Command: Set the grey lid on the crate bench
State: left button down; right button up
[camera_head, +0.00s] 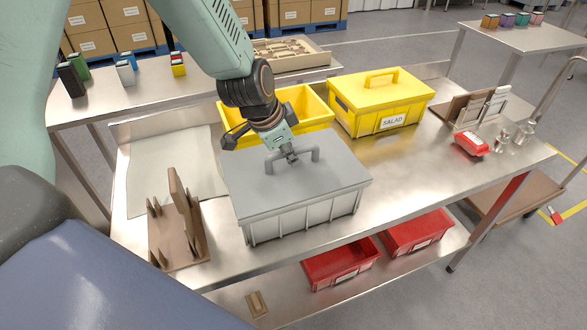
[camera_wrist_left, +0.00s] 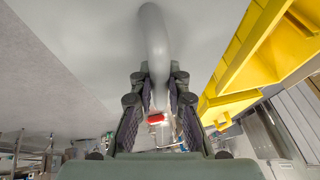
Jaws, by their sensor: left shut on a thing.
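The grey lid (camera_head: 310,190) with its raised bar handle (camera_head: 315,156) lies flat over the light grey crate (camera_head: 300,222) on the steel bench (camera_head: 405,165). I cannot tell whether it touches the crate's rim all round. My left gripper (camera_head: 290,155) reaches down from above and is shut on the handle. In the left wrist view the handle (camera_wrist_left: 154,40) runs between the fingers of the gripper (camera_wrist_left: 160,100), with the lid's grey surface (camera_wrist_left: 90,40) behind. My right gripper is not in view.
An open yellow crate (camera_head: 310,103) stands behind the grey one, and a yellow SALAD crate (camera_head: 380,105) with its lid on stands to its right. A brown rack (camera_head: 178,235) is at the left. A red packet (camera_head: 471,144) lies at the right. Bare bench lies between.

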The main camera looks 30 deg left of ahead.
pick_arm(q)
jog(key=shift+r, duration=0.15)
jog(key=shift+r+p, duration=1.4)
jog(key=shift+p, duration=0.05)
jog(key=shift+r, duration=0.1)
jog(key=shift+r+p, duration=0.7)
jog(key=shift+p, duration=0.05)
jog(key=shift+f, duration=0.15)
